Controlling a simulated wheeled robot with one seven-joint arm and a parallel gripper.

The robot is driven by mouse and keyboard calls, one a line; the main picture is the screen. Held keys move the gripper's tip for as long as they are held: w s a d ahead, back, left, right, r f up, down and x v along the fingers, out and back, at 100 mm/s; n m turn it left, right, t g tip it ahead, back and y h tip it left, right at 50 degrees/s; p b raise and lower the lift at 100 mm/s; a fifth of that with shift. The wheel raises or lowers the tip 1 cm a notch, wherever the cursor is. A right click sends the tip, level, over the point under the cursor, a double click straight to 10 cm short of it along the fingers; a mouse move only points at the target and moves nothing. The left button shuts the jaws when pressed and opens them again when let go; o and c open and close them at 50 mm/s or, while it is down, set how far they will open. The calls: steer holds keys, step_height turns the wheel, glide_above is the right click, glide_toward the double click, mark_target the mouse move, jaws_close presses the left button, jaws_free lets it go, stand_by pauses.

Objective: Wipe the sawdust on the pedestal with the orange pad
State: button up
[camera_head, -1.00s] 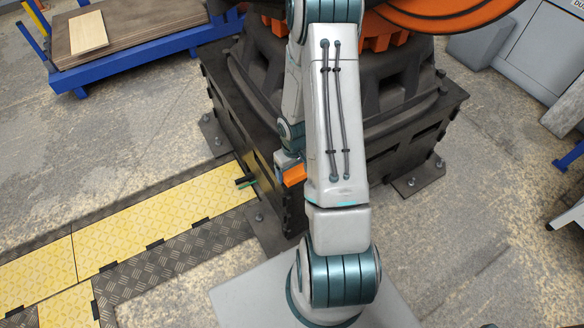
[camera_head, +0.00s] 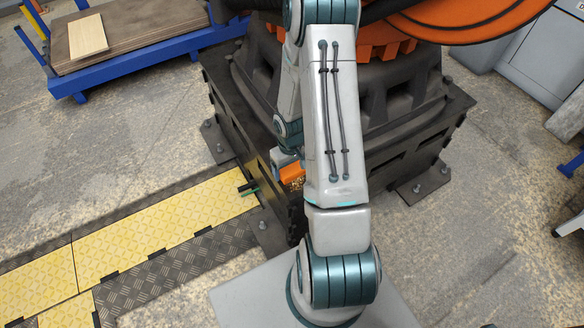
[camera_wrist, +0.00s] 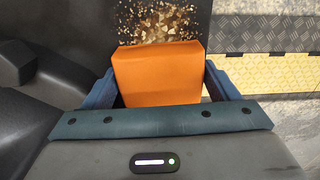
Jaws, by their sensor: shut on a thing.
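The orange pad (camera_wrist: 157,76) is held between the two blue fingers of my gripper (camera_wrist: 158,88), which is shut on it. The pad also shows in the head view (camera_head: 291,172), partly hidden behind my arm. A patch of tan sawdust (camera_wrist: 162,21) lies on the dark pedestal (camera_wrist: 70,25), just beyond the pad's far edge in the wrist view. In the head view, a bit of the sawdust (camera_head: 296,184) shows just below the pad on the pedestal (camera_head: 240,115). I cannot tell whether the pad touches the surface.
The pedestal carries a large robot with an orange part (camera_head: 480,22). A yellow cable ramp (camera_head: 150,240) with dark treads runs up to the pedestal's left. A blue cart (camera_head: 150,58) with boards stands at upper left. Grey cabinets (camera_head: 535,50) stand at upper right.

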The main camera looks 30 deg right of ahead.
mark_target(290, 166)
steer(key=r+p, duration=0.1)
steer(key=r, duration=0.1)
steer(key=r+p, duration=0.1)
steer(key=r, duration=0.1)
steer(key=shift+w, duration=0.2)
steer(key=shift+r+p, duration=1.85)
steer(key=shift+r, duration=0.2)
